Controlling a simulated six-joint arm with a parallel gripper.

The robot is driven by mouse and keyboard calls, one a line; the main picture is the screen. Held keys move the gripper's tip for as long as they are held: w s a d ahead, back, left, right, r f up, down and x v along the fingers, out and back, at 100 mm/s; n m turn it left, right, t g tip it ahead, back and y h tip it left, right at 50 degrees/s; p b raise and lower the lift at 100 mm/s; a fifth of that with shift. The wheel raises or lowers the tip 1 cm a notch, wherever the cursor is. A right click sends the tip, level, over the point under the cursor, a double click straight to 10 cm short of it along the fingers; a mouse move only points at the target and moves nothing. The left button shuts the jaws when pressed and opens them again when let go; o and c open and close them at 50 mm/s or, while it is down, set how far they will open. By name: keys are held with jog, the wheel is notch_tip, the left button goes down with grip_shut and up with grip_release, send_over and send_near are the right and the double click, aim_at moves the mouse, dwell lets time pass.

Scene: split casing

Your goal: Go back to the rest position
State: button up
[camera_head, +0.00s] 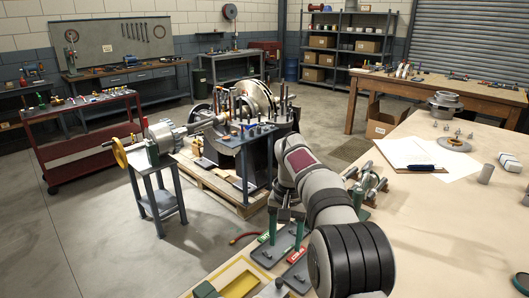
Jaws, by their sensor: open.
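My arm rises from the lower right and bends at the wrist beside the machine. My gripper (285,208) hangs below the wrist, open, with its fingertips partly lost among green posts (298,233). I see nothing held in it. The large split casing (244,143) stands on a wooden pallet (225,191) beyond it, with upright studs around its rim. A large metal wheel-like part (256,98) sits at its back. A shaft (205,125) extends left from it toward a small stand. My wrist hides part of the casing's right side.
The bench (455,220) on the right holds a clipboard (408,153), a flanged part (445,104) and a roller fixture (370,183). A yellow-edged tray (240,284) lies at the front. A small side table (157,186) and a red cart (82,150) stand left. The left floor is clear.

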jog(key=s+r, duration=0.3)
jog(key=s, duration=0.4)
jog(key=s+r, duration=0.3)
jog(key=s, duration=0.5)
jog(key=s+f+m, duration=0.1)
jog(key=s+f, duration=0.2)
jog(key=s, duration=0.7)
jog(key=s+f+y, duration=0.1)
jog(key=s+f, duration=0.2)
jog(key=s, duration=0.8)
jog(key=shift+s+f+m+y, duration=0.2)
jog(key=shift+m+y, duration=0.1)
jog(key=shift+m, duration=0.1)
